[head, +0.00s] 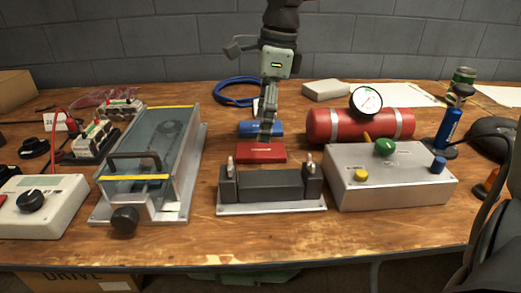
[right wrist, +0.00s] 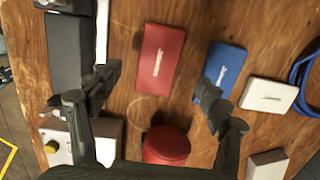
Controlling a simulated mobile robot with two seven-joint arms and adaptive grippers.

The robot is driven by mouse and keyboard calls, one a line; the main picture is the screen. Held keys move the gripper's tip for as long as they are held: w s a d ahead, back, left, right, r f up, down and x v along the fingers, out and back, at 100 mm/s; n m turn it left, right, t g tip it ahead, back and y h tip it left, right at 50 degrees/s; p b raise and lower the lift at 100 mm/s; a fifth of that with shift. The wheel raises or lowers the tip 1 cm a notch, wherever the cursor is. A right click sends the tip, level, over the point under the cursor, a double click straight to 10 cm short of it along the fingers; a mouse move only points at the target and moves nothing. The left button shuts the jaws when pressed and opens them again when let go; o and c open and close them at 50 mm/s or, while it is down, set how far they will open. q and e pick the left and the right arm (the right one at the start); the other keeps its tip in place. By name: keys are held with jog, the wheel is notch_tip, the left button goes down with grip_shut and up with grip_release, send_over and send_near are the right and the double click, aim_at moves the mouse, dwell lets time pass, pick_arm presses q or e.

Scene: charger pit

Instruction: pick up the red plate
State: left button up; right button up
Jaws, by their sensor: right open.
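The red plate (head: 261,153) lies flat on the wooden table, just behind the black block fixture. It also shows in the right wrist view (right wrist: 161,60), lying between the two fingertips in the picture. I cannot tell the exact height left above the plate. My left gripper is not in view.
A blue plate (head: 260,128) lies behind the red one; a white plate (right wrist: 269,95) is beyond it. The black block fixture (head: 270,184) stands in front. A red cylinder (head: 340,125) with a gauge and a grey control box (head: 390,178) stand right, a clear-lidded case (head: 155,150) left.

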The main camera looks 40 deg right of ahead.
aim_at(260, 149)
notch_tip(260, 149, down, 5)
jog(key=shift+a+r, duration=0.1)
jog(key=shift+f, duration=0.4)
jog(key=c, duration=1.3)
jog(key=shift+r, duration=0.2)
jog(key=shift+r, duration=0.3)
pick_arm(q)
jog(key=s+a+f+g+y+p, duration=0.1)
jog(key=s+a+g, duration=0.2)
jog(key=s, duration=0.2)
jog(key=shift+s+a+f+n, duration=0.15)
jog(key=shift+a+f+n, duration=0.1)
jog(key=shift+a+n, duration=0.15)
pick_arm(e)
notch_tip(260, 149, up, 17)
jog(key=shift+r, duration=0.1)
